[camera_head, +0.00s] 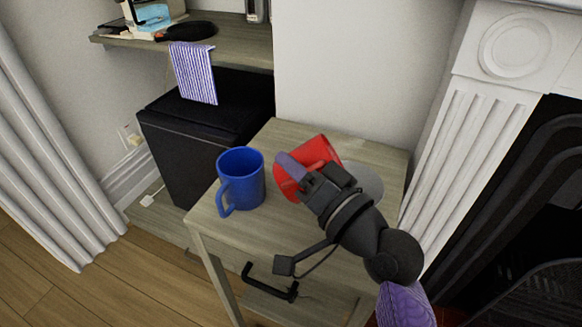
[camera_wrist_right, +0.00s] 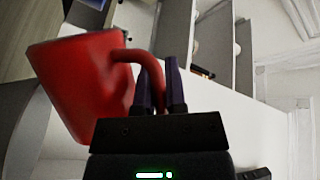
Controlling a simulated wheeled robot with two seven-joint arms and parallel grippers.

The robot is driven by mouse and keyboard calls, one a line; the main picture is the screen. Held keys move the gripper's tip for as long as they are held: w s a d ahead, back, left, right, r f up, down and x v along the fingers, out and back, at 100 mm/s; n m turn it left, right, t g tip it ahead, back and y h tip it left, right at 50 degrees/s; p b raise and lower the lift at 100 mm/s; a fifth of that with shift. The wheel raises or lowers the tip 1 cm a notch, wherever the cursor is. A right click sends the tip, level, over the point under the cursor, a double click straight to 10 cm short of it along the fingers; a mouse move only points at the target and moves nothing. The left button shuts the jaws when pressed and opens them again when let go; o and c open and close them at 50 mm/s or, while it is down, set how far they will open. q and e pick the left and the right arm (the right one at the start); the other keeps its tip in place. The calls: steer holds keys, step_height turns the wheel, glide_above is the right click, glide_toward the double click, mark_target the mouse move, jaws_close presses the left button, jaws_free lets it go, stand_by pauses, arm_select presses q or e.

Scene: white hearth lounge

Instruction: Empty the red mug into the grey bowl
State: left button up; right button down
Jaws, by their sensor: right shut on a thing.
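The red mug (camera_head: 322,150) is tilted over on its side above the small wooden table, left of and close to the grey bowl. My right gripper (camera_head: 298,172) is shut on its handle; the wrist view shows the handle between the fingers (camera_wrist_right: 160,85) and the mug's body (camera_wrist_right: 85,85) to their left. The inside of the mug and its contents cannot be made out. The grey bowl (camera_head: 370,182) is on the table to the right, partly hidden behind my right gripper and wrist. My left gripper is out of view.
A blue mug (camera_head: 242,182) stands upright on the table (camera_head: 290,232), left of the red mug. A black cabinet (camera_head: 195,135) and a shelf with a striped cloth (camera_head: 193,72) are behind at left. A white fireplace surround (camera_head: 465,150) rises close on the right.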

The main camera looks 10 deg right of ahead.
steer(key=shift+d+f+m+b, duration=0.15)
steer(key=shift+d+m+b, duration=0.1)
steer(key=shift+m+b, duration=0.4)
steer(key=shift+w+d+r+m+t, duration=0.1)
steer(key=shift+d+r+m+t, duration=0.15)
steer(key=shift+r+m+t, duration=0.2)
steer(key=shift+d+r+t, duration=0.1)
steer(key=shift+t, duration=0.15)
steer(key=shift+f+b, duration=0.2)
steer(key=shift+b, duration=0.15)
steer(key=n+y+b, duration=0.1)
steer(key=y+b, duration=0.1)
steer(key=b, duration=0.1)
steer(key=n+y+b, duration=0.1)
steer(key=b, duration=0.2)
steer(key=shift+d+t+y+b, duration=0.15)
steer(key=shift+t+y+b, duration=0.15)
steer(key=shift+t+y, duration=0.1)
steer(key=shift+r+n+y+b, duration=0.3)
steer(key=shift+r+n+b, duration=0.1)
steer(key=shift+b, duration=0.05)
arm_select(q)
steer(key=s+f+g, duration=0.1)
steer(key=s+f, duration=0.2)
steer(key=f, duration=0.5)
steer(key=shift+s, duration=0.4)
arm_select(e)
steer(key=shift+r, duration=0.25)
steer(key=shift+d, duration=0.1)
